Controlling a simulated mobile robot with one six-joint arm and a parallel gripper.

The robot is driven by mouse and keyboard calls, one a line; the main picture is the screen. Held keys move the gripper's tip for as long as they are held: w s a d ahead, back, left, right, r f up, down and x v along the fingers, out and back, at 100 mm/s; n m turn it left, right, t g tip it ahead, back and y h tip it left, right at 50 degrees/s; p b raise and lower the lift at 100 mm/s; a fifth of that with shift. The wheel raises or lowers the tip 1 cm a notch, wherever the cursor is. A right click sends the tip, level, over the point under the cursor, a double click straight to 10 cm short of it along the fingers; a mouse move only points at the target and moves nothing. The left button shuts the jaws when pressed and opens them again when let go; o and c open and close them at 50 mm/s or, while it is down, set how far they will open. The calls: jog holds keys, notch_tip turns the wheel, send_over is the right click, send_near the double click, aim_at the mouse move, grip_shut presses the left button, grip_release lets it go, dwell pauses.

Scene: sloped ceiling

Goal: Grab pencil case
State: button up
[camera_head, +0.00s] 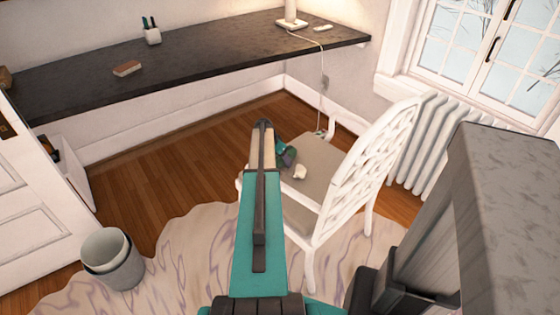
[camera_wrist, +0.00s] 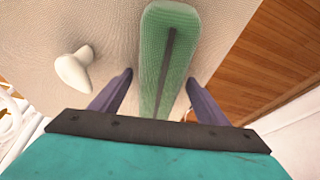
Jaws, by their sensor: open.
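The pencil case (camera_wrist: 152,62) is a long green case with a dark zip line along its middle. It lies on the beige seat (camera_head: 320,158) of the white chair. In the wrist view my gripper (camera_wrist: 158,82) is open, with one dark purple finger on each side of the case and a visible gap on both sides. The near end of the case is hidden by my gripper's body. In the head view my gripper (camera_head: 287,154) is over the seat, partly behind my arm, and I cannot make out the case clearly there.
A small white object (camera_wrist: 73,70) lies on the seat left of the case; it also shows in the head view (camera_head: 299,172). The white chair back (camera_head: 375,150) rises at the right. A dark desk (camera_head: 200,58) runs behind. A grey bin (camera_head: 118,265) stands at left.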

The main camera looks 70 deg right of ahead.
dwell(0.3)
jog(key=c, duration=1.2)
jog(key=shift+r, duration=0.15)
jog(key=shift+c, duration=0.2)
notch_tip(320, 180, up, 10)
jog(key=shift+f, duration=0.15)
